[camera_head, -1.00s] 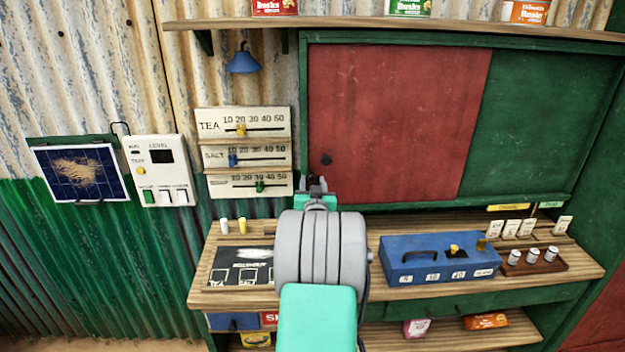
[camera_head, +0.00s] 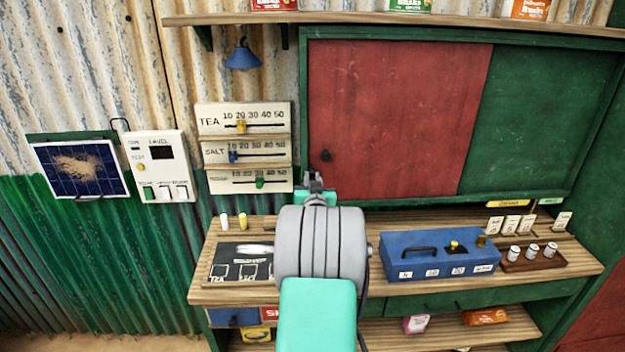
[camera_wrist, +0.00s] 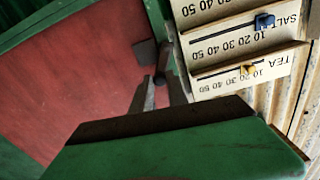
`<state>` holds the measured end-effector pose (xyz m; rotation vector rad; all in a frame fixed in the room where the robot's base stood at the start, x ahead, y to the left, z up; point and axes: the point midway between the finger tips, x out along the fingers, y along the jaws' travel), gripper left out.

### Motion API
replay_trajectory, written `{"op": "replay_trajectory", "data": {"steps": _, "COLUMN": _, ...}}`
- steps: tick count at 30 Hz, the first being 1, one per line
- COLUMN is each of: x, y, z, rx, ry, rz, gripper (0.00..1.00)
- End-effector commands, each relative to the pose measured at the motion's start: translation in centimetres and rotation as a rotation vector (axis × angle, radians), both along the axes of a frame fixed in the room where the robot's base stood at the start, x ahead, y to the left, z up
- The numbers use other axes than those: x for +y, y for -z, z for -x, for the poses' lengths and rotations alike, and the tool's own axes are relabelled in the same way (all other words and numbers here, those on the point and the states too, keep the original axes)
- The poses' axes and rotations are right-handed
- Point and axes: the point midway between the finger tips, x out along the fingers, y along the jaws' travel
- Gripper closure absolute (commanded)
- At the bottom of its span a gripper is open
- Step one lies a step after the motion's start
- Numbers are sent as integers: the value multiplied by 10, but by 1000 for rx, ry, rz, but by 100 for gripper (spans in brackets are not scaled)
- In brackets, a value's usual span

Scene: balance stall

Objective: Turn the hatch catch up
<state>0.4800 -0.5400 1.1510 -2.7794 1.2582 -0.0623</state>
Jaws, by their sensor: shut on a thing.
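The hatch has a red panel (camera_head: 395,120) on the left and a green panel (camera_head: 540,125) on the right, in a green frame. My gripper (camera_head: 314,183) is at the lower left corner of the hatch. In the wrist view, which is turned nearly upside down, my gripper (camera_wrist: 161,92) has its two grey fingers close around a small dark piece, the catch (camera_wrist: 160,78). A dark grey block (camera_wrist: 145,52) shows just beyond the fingertips. My own arm and gripper hide most of the catch in the head view, so its exact angle is unclear.
Price boards with sliders (camera_head: 243,120) hang just left of my gripper. A round dark knob (camera_head: 326,156) is on the red panel. Below are the counter (camera_head: 385,228), a blue box (camera_head: 440,262) and a blackboard (camera_head: 240,262). A shelf (camera_head: 400,23) runs above the hatch.

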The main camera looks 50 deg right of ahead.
Motion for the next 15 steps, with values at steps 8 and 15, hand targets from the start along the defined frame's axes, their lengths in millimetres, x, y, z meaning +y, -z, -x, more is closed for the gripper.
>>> {"op": "replay_trajectory", "data": {"steps": 8, "x": 1, "y": 2, "z": -1, "rx": 16, "ry": -1, "rz": 15, "gripper": 100}}
{"op": "replay_trajectory", "data": {"steps": 15, "x": 4, "y": 5, "z": -4, "rx": 98, "ry": -1, "rz": 90, "gripper": 100}}
